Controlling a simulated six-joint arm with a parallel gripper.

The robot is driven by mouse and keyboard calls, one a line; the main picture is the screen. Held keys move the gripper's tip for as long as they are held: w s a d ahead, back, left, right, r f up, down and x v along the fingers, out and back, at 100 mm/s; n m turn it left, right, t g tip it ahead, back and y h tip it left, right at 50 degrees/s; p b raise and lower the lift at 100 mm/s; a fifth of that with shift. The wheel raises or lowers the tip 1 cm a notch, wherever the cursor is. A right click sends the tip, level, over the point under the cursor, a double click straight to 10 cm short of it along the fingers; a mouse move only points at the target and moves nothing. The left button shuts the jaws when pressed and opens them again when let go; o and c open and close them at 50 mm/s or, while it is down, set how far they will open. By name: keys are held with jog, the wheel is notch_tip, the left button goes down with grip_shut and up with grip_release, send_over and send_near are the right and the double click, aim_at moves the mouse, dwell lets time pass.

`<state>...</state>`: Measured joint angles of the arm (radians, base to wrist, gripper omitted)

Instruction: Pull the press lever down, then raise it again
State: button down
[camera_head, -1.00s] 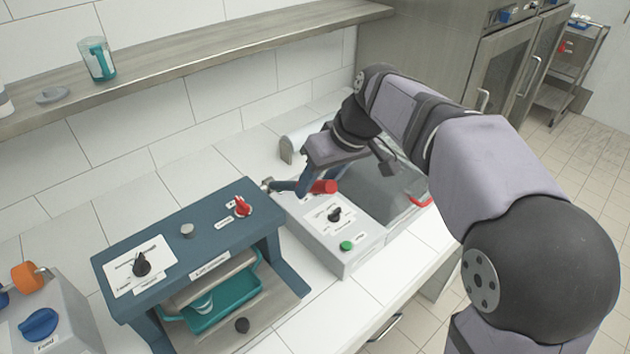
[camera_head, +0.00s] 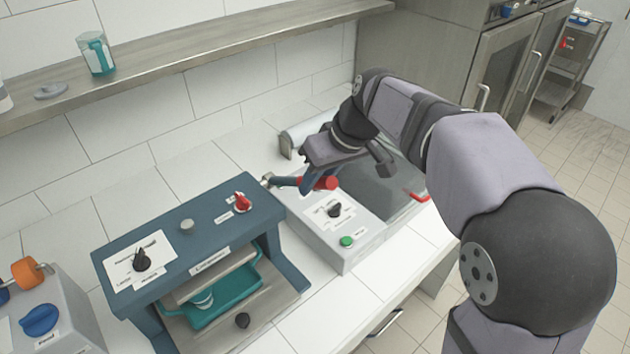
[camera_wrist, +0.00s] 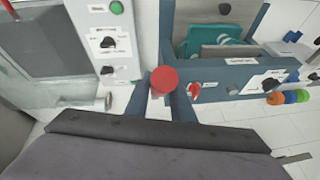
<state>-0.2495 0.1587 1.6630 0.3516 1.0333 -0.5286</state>
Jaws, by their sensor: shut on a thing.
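The press (camera_head: 185,217) is a blue frame machine on the counter, with a teal tray (camera_head: 222,298) inside its opening. Its lever (camera_head: 285,181) sticks out from the right side and ends in a red grip (camera_head: 322,183). My gripper (camera_head: 308,182) is shut on the lever near the red grip. In the wrist view the round red end of the grip (camera_wrist: 163,80) shows between the two blue fingers of my gripper (camera_wrist: 165,95). The fingers hide part of the lever.
A grey sealing machine (camera_head: 350,255) with a black knob and green button stands right of the press, close under my gripper. A grey box with a blue knob (camera_head: 40,319) is at the lower left. A shelf (camera_head: 190,66) runs along the wall behind.

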notch_tip(320, 180, down, 17)
jog(key=s+d+t+y+b, duration=0.2)
jog(key=t+y+b, duration=0.4)
jog(key=b, duration=4)
jog(key=shift+s+d+n+y, duration=0.2)
jog(key=shift+n+y, duration=0.1)
jog(key=shift+y, duration=0.1)
jog(key=shift+f+b, duration=0.2)
jog(key=shift+b, duration=0.2)
jog(key=c, duration=1.5)
grip_release()
jog(key=shift+c, duration=0.2)
jog(key=shift+d+r, duration=0.1)
jog(key=shift+r, duration=0.05)
jog(key=v, duration=0.7)
jog(key=shift+s, duration=0.2)
